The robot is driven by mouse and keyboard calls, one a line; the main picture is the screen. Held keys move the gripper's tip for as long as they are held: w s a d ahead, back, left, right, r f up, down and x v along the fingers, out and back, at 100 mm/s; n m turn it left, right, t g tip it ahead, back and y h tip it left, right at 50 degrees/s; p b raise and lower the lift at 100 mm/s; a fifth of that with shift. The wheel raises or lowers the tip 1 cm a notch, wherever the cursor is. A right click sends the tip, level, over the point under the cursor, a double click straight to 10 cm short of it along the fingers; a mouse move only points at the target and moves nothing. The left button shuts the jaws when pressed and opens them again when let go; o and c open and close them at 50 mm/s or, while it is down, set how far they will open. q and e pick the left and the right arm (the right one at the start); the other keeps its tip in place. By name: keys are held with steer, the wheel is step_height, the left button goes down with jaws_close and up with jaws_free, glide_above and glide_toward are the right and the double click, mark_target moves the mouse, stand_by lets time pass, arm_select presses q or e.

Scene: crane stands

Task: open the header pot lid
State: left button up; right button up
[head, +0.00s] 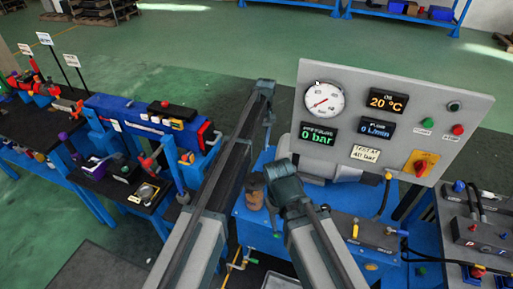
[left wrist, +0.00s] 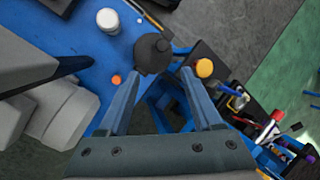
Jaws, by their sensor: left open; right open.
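In the left wrist view a dark round lid-like piece (left wrist: 152,54) with a small knob stands at the ends of my left gripper's fingers (left wrist: 158,75). The fingers are apart, one on each side of its near edge; I cannot tell if they touch it. In the head view my left gripper (head: 268,108) is high up beside the grey gauge panel. A small brown pot (head: 255,193) stands on the blue bench below it, partly hidden by my arms; I cannot tell if it is the header pot. My right gripper (head: 284,180) is open before the panel, its fingertips unclear.
The gauge panel (head: 380,175) rises behind the blue bench (head: 240,222). A white cylinder (left wrist: 108,20) and a yellow-orange cap (left wrist: 204,68) flank the dark piece. Another blue stand (head: 140,115) with tools is at left; a control box (head: 485,235) is at right.

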arm_select(q)
steer(key=p+v, duration=0.1)
steer(key=v, duration=0.2)
steer(key=shift+p, duration=0.35)
arm_select(e)
step_height(320, 180, up, 3)
steer(key=shift+f, duration=0.1)
arm_select(q)
steer(key=s+a+f+m+t, duration=0.1)
steer(key=s+a+m+t, duration=0.1)
steer(key=s+a, duration=0.5)
steer(key=s+a+m+t+h, duration=0.1)
steer(key=s+a+m, duration=0.15)
steer(key=s, duration=0.95)
steer(key=s+a+f+m+t, duration=0.1)
steer(key=s+a+t, duration=0.1)
steer(key=s+a, duration=0.55)
steer(key=s+d+f+m+g+y+b, duration=0.1)
steer(key=s+d+m, duration=0.2)
steer(key=d, duration=1)
steer(key=s, duration=0.3)
steer(key=shift+s+m+b, duration=0.25)
steer(key=shift+m+b, duration=0.1)
arm_select(e)
steer(key=shift+f, duration=0.85)
